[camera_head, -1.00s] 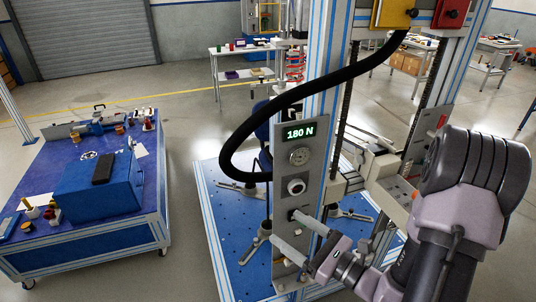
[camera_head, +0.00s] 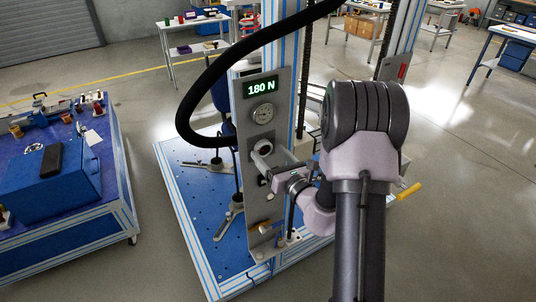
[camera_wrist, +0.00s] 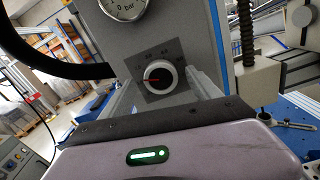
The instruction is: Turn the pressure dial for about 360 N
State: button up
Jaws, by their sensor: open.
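The pressure dial (camera_head: 264,147) is a round knob with a pale ring and dark centre on the grey upright panel (camera_head: 246,185). In the wrist view the dial (camera_wrist: 158,79) sits on a dark square plate, with a red pointer mark towards the left. My gripper (camera_head: 266,158) is open in front of the dial, its fingers reaching towards it. In the wrist view the pale fingers lie to the left and right of the dial; contact cannot be told. The display (camera_head: 262,88) above reads 180 N.
A round gauge (camera_head: 263,113) sits between display and dial. A thick black hose (camera_head: 187,100) loops left of the panel. A brass-coloured knob (camera_head: 265,228) is lower on the panel. A blue workbench (camera_head: 60,210) stands at the left, with open floor between.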

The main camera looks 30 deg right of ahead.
jog(key=shift+w, duration=0.8)
jog(key=c, duration=1.4)
